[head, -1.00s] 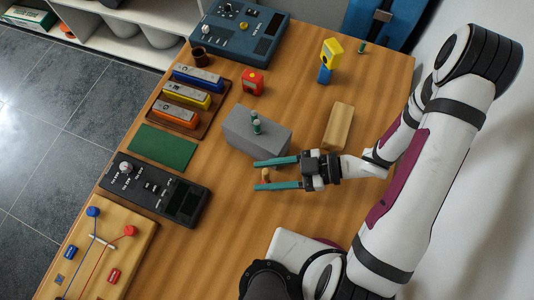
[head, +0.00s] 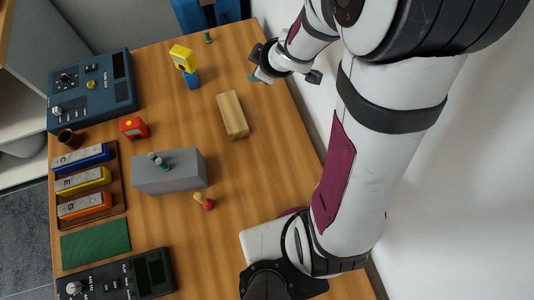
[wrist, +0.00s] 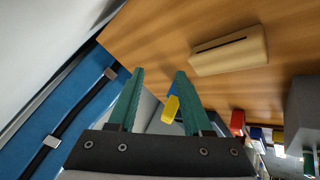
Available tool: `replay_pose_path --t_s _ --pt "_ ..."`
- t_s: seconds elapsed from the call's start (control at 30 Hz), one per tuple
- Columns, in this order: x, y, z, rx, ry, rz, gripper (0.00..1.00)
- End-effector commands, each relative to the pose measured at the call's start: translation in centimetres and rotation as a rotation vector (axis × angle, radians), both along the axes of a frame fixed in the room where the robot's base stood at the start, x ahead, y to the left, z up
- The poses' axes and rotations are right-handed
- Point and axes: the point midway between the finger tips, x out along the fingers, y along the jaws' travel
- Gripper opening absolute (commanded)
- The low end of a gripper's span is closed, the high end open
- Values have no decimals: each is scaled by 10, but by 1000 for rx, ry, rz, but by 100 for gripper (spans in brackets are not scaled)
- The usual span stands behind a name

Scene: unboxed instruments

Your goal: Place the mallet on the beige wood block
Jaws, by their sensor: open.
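The likely mallet (head: 204,201) is a small piece with a tan wooden handle and a red end, on the table just right of the grey block. I cannot tell whether it stands or leans. The beige wood block (head: 232,115) lies on the table farther back; the wrist view shows it (wrist: 230,52) with a dark slot along its side. My gripper (head: 254,76) is beyond the block near the table's right edge, its fingers mostly hidden. In the wrist view my gripper (wrist: 158,72) has teal fingers apart, with nothing held. The mallet is not clear in the wrist view.
A grey block (head: 175,175) with small teal pegs stands left of the mallet. A yellow and blue piece (head: 185,65) stands behind, near a red box (head: 133,128). Coloured bars (head: 85,180) and dark devices line the left side.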

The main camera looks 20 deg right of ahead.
Motion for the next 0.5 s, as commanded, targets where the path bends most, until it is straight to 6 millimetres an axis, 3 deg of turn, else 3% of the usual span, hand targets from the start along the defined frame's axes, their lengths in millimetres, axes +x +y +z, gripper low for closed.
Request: replay_pose_path --t_s 0.03,0.07,0.13,0.2,0.3,0.37,0.4,0.5 --pt "-13 -28 29 -37 -3 -238 50" --pt "-32 -44 42 -38 21 -404 50" --pt "-91 -55 60 24 128 -744 50" --pt "-153 -36 67 140 282 -987 50" --pt "-218 13 73 312 512 -1172 50" --pt "-241 37 78 384 614 -1217 50" --pt "-251 48 81 416 661 -1232 55" --pt "-261 60 84 447 715 -1248 56"
